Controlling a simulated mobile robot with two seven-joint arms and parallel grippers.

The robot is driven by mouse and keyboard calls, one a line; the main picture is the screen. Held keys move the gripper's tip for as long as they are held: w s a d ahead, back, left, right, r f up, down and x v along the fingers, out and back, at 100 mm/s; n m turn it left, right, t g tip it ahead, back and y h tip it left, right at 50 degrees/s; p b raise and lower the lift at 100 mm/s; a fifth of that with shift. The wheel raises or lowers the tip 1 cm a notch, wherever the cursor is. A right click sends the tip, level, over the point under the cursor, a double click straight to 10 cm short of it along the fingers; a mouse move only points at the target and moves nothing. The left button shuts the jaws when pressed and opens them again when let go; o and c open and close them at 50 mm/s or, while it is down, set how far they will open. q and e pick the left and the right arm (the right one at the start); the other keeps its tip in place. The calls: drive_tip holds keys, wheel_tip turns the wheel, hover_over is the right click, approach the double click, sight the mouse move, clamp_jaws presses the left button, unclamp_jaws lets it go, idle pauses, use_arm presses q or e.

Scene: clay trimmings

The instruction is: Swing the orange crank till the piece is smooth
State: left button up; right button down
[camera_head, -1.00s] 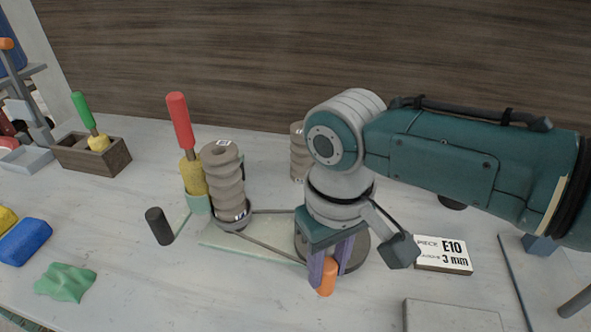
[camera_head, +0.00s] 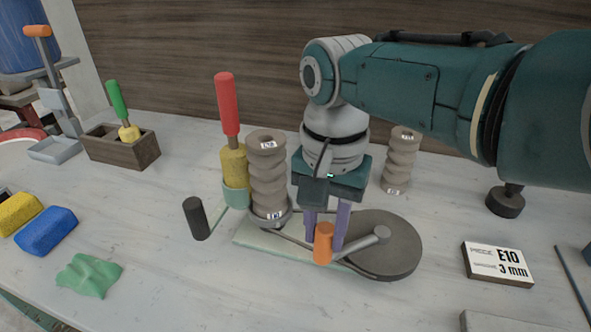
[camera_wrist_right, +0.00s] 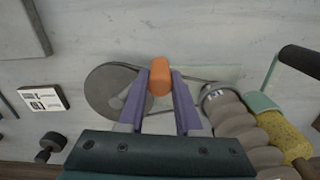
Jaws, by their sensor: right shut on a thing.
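The orange crank handle (camera_head: 323,243) stands at the end of a grey crank arm on the dark wheel (camera_head: 392,252). My right gripper (camera_head: 325,232) comes down from above with its purple fingers shut on the handle. In the right wrist view the orange handle (camera_wrist_right: 160,76) sits between the two fingertips (camera_wrist_right: 160,88). The ribbed brown clay piece (camera_head: 268,177) stands upright on a small turntable left of the wheel, joined to it by a belt. A yellow sponge on a red-handled tool (camera_head: 233,160) stands in a green holder beside the piece. My left gripper is not in view.
A second ribbed piece (camera_head: 401,160) stands behind the wheel. An E10 3 mm card (camera_head: 497,264) lies at the right. A black-handled lever (camera_head: 196,218) is left of the turntable. Blue sponge (camera_head: 46,231), green cloth (camera_head: 89,275) and wooden box (camera_head: 121,147) lie at the left.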

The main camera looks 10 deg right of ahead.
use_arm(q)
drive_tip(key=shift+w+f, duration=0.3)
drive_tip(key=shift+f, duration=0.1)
use_arm(e)
drive_tip(key=shift+w, duration=0.6)
drive_tip(key=c, duration=0.6)
unclamp_jaws()
drive_tip(key=shift+a, duration=0.1)
wheel_tip(320, 180, up, 9)
drive_tip(key=p, duration=0.4)
drive_tip(key=shift+f, duration=0.1)
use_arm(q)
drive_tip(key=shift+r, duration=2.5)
use_arm(e)
drive_tip(key=shift+r, duration=0.6)
